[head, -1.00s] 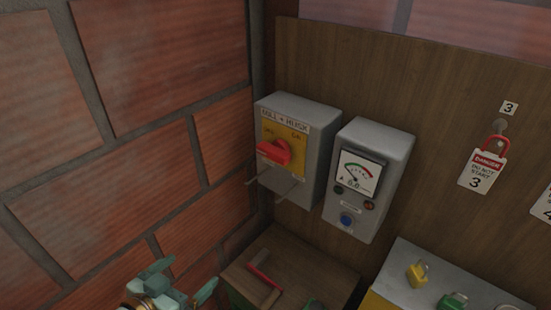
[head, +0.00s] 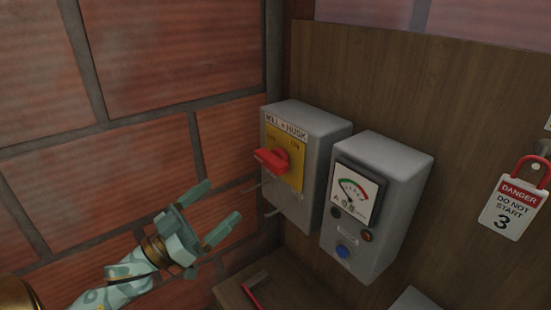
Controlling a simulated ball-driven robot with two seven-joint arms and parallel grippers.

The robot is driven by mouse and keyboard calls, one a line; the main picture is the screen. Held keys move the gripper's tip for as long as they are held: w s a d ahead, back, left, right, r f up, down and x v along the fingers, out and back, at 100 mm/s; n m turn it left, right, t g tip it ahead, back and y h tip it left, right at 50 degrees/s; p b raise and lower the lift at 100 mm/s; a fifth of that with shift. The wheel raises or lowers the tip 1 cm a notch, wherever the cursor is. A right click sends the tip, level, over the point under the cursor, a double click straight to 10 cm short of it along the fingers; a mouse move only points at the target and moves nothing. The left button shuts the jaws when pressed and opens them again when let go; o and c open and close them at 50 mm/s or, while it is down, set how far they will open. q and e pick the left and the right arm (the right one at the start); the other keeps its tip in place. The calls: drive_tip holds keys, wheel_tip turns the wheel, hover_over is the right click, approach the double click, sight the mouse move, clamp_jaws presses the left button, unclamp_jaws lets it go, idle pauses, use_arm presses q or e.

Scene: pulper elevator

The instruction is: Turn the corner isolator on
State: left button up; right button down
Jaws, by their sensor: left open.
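The corner isolator is a grey box (head: 325,150) labelled "MILL + HUSK", mounted on the wooden board by the brick corner. Its red rotary handle (head: 270,160) sits on a yellow plate (head: 289,172) marked OFF at left and ON at right. The handle lies roughly crosswise, its near end pointing left towards the OFF side. My left gripper (head: 217,212) is open and empty, in front of the brick wall, left of and a little below the handle, apart from it. My right gripper is not in view.
A wooden surface (head: 292,288) lies below. Brick wall closes the left side.

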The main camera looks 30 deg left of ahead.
sight(265, 162)
use_arm(q)
drive_tip(key=p+x, duration=0.3)
drive_tip(key=x, duration=1)
drive_tip(key=shift+w+d, duration=0.1)
drive_tip(key=shift+w, duration=0.15)
drive_tip(key=shift+w+d+r, duration=0.15)
drive_tip(key=shift+w+d, duration=0.1)
drive_tip(key=shift+w, duration=0.2)
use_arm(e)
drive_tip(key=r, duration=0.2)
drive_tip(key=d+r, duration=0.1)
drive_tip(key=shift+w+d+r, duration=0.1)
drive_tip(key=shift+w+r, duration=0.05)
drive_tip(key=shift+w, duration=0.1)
use_arm(q)
drive_tip(key=c, duration=1)
